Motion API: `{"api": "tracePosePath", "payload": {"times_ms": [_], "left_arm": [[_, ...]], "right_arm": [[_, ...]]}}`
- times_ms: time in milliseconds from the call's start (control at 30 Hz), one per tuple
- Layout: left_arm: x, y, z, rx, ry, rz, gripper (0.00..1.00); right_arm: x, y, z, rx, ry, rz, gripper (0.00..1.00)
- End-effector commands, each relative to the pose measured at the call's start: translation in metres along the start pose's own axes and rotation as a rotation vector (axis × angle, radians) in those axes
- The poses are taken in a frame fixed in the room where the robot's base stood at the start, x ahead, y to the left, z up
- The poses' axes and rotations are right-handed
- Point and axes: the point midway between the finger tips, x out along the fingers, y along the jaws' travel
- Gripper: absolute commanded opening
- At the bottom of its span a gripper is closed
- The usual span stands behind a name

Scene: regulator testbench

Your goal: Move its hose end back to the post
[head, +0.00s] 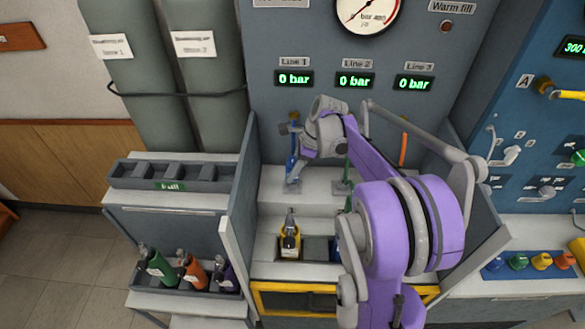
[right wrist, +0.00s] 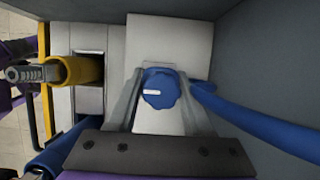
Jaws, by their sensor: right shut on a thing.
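The blue hose end, topped by a round blue knob (right wrist: 158,88), sits between the two grey fingers of my right gripper (right wrist: 157,100) in the right wrist view. The gripper is shut on it. Its blue hose (right wrist: 260,120) runs off to the right there. In the head view the blue hose (head: 291,166) stands under Line 1, partly covered by my right wrist. A grey base (head: 292,187), perhaps the post's foot, lies just below it. I cannot tell whether the hose end touches the post. My left gripper is not in view.
A yellow bottle (head: 290,243) stands in the front tray, with a blue bottle (right wrist: 52,150) near it. Green (head: 346,176) and orange (head: 403,143) hoses stand to the right. Grey side walls (head: 243,190) bound the bay. Several bottles sit in a lower-left rack (head: 215,305).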

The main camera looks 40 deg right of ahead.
Motion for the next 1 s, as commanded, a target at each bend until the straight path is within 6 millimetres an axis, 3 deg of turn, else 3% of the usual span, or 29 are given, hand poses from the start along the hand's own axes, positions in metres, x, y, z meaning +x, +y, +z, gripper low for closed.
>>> {"api": "tracePosePath", "payload": {"times_ms": [767,800,967,1000], "left_arm": [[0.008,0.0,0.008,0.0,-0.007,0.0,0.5],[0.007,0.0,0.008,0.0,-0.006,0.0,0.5],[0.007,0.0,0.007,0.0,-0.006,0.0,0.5],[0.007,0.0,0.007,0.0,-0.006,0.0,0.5]], "right_arm": [[0.012,0.0,-0.005,0.0,-0.001,0.0,0.0],[0.012,0.0,-0.004,0.0,-0.001,0.0,0.55],[0.011,0.0,-0.004,0.0,-0.001,0.0,0.84],[0.011,0.0,-0.004,0.0,0.0,0.0,0.85]]}}
